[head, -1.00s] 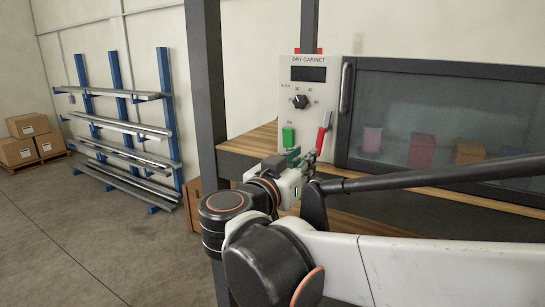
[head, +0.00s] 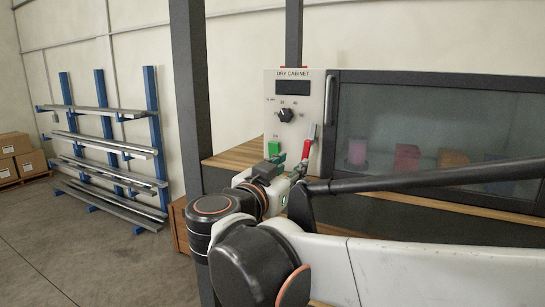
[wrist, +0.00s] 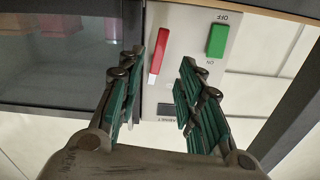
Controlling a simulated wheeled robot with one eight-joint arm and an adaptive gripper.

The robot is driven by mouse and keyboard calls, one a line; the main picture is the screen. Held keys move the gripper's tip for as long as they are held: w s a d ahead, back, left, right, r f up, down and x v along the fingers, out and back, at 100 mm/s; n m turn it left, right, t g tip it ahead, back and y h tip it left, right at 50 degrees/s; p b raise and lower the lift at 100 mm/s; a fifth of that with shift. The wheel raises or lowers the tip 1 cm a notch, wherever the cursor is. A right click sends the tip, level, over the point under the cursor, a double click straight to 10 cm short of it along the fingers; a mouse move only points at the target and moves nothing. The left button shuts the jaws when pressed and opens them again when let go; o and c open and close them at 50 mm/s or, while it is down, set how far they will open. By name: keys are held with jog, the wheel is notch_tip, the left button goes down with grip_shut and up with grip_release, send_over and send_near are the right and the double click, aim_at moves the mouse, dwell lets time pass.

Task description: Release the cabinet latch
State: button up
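The cabinet latch appears to be the red lever (head: 308,147) on the light control panel (head: 273,105) labelled DRY CABINET. It leans slightly, its top to the right in the head view. In the wrist view, where the panel appears upside down, the red lever (wrist: 158,52) shows between and beyond my fingertips. My gripper (wrist: 161,62) is open, with green-padded fingers on either side of the lever in that view. In the head view, my gripper (head: 299,169) is just below the lever's lower end. I cannot tell whether it touches the lever.
A green switch (wrist: 217,40) marked ON and OFF is beside the lever. A black dial (head: 285,115) sits above it. The dark-framed glass door (head: 430,125) with an upright handle (head: 330,105) is right of the panel. A dark post (head: 190,110) stands at the left.

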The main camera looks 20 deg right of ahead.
aim_at(305, 156)
jog(key=p+x, duration=0.1)
jog(key=x, duration=0.9)
jog(key=shift+w+d, duration=0.15)
grip_shut()
